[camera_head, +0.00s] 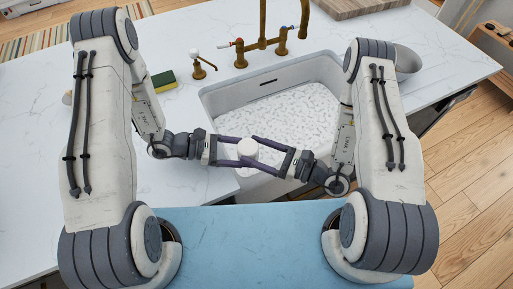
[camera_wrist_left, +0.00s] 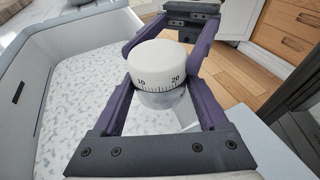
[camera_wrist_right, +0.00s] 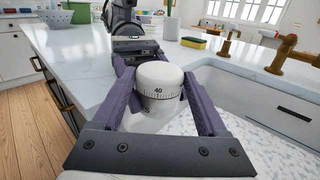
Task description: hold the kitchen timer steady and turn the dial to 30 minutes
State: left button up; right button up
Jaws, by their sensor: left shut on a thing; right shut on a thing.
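The kitchen timer (camera_head: 248,147) is a small white cylinder held between my two grippers in front of the sink. In the left wrist view its white dial (camera_wrist_left: 158,68) shows 10 and 20, above a shinier lower body (camera_wrist_left: 162,98). In the right wrist view the dial (camera_wrist_right: 159,75) shows 40. My left gripper (camera_head: 240,158) comes from the left and is shut on the timer. My right gripper (camera_head: 262,145) comes from the right and is also shut on it. I cannot tell exactly which part each gripper clasps, or the timer's index mark.
The white sink (camera_head: 215,100) with a speckled floor lies behind and below the timer. Brass taps (camera_head: 262,43) stand at its back edge. A yellow-green sponge (camera_head: 164,81) lies on the marble counter at left. A bowl (camera_head: 407,62) is at right, partly behind my arm.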

jog(key=o, duration=1.3)
jog(key=shift+s+d, duration=0.15)
jog(key=shift+d, duration=0.4)
jog(key=v, duration=1.1)
jog(key=shift+s+a, duration=0.1)
pick_arm(q)
jog(key=o, duration=0.9)
